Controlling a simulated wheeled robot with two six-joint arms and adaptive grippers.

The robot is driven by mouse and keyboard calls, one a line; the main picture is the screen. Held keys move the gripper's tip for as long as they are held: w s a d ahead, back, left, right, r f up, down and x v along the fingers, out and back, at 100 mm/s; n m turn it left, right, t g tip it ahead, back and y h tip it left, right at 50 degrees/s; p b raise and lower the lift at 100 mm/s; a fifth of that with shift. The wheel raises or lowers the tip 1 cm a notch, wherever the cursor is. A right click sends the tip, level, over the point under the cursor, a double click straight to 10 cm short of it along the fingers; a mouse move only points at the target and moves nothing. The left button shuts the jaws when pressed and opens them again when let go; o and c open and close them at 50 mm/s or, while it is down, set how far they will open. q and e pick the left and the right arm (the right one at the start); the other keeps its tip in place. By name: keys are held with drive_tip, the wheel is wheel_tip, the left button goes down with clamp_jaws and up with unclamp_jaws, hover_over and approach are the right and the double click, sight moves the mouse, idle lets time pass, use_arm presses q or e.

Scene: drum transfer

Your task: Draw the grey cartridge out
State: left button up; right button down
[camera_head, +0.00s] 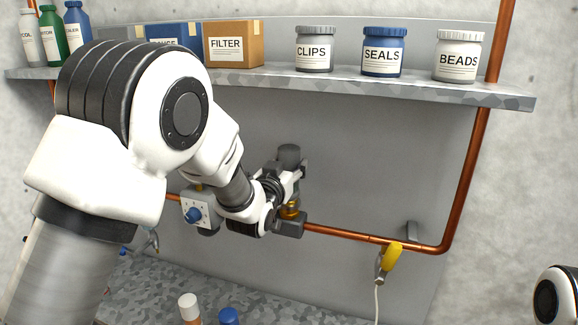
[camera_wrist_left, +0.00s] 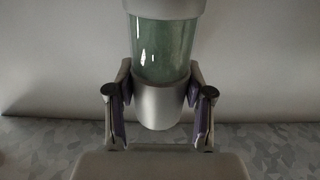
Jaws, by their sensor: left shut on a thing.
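My left gripper (camera_head: 290,197) is at the copper pipe below the shelf, in the middle of the head view. In the left wrist view the left gripper (camera_wrist_left: 160,103) is shut, with one finger on each side of the grey cartridge (camera_wrist_left: 160,106). The cartridge is a smooth grey cup, upright, directly under a clear greenish cylinder (camera_wrist_left: 161,50). I cannot tell whether the cup and cylinder are joined. In the head view a dark grey cap (camera_head: 289,153) shows above the fingers and a brass fitting (camera_head: 290,209) between them. The cartridge itself is mostly hidden there. My right gripper is out of view.
A shelf (camera_head: 400,88) above bears boxes, jars and bottles. The copper pipe (camera_head: 340,234) runs along the wall, with a blue-knobbed box (camera_head: 197,211) left of my gripper and a yellow-handled valve (camera_head: 391,257) to the right. Bottles stand low (camera_head: 189,305).

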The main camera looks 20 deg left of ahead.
sight(290, 147)
use_arm(q)
drive_tip(key=shift+r+p, duration=1.1)
drive_tip(key=shift+r, duration=1.1)
drive_tip(key=shift+r+p, duration=0.4)
drive_tip(key=shift+r, duration=0.25)
drive_tip(key=shift+r+p, duration=0.7)
drive_tip(key=shift+r, duration=0.7)
drive_tip(key=shift+f, duration=0.1)
